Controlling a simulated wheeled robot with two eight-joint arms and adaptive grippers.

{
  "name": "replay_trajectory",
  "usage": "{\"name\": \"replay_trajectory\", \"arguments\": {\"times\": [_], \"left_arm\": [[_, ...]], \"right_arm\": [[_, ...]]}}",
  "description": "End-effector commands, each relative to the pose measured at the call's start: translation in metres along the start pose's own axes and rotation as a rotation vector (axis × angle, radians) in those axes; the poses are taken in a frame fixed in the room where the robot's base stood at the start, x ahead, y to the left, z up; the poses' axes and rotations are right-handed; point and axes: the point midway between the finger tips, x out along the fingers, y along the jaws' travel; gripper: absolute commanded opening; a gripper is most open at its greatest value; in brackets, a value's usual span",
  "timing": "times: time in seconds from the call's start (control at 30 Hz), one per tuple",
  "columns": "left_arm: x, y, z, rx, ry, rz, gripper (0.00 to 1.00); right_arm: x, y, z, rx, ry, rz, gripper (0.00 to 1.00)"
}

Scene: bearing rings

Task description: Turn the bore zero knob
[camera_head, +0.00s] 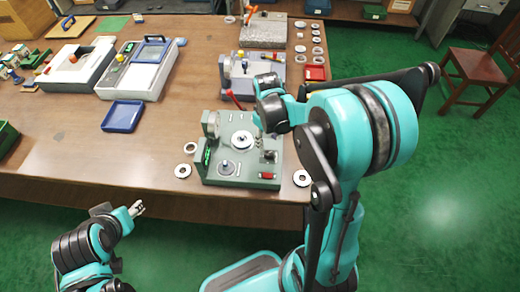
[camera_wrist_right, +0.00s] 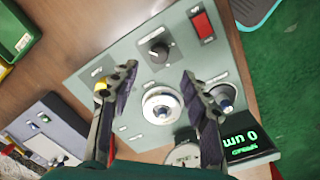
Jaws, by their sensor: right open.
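The grey-green gauge panel (camera_head: 229,177) sits at the table's front edge. In the right wrist view, a black knob (camera_wrist_right: 158,52) with a white pointer line stands on the panel (camera_wrist_right: 115,58) near the red switch. A second, blue-topped knob (camera_wrist_right: 226,98) is beside the right finger. The labels are too small to read. My right gripper (camera_wrist_right: 160,82) is open and empty above the panel, with a silver round spindle (camera_wrist_right: 162,105) showing between its fingers. My left gripper (camera_head: 137,209) is off the table's front edge; its finger gap is unclear.
A red switch (camera_wrist_right: 202,25) and a green-lit display (camera_wrist_right: 240,143) are on the panel. Loose rings (camera_head: 183,171) lie beside it. A blue tray (camera_head: 123,116) and a white device (camera_head: 141,73) stand to the left. Bare table lies between tray and panel.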

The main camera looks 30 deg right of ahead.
Motion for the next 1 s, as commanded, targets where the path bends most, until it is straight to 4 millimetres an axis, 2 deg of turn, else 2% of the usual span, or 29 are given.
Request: {"name": "replay_trajectory", "arguments": {"times": [0.5, 0.63, 0.87, 0.9, 1.0], "left_arm": [[0.02, 0.0, 0.015, 0.0, 0.0, 0.0, 0.47], [0.022, 0.0, 0.016, 0.0, 0.0, 0.0, 0.47], [0.021, 0.0, 0.015, 0.0, 0.0, 0.0, 0.47], [0.021, 0.0, 0.015, 0.0, 0.0, 0.0, 0.47], [0.021, 0.0, 0.015, 0.0, 0.0, 0.0, 0.47]], "right_arm": [[0.072, 0.001, 0.0, -0.001, -0.003, -0.001, 0.47], [0.078, 0.001, 0.0, -0.001, -0.003, -0.001, 0.47], [0.079, 0.001, 0.0, -0.001, -0.002, -0.001, 0.47], [0.079, 0.001, 0.0, -0.001, -0.002, -0.001, 0.44], [0.079, 0.0, 0.0, -0.001, -0.002, -0.001, 0.18]]}}
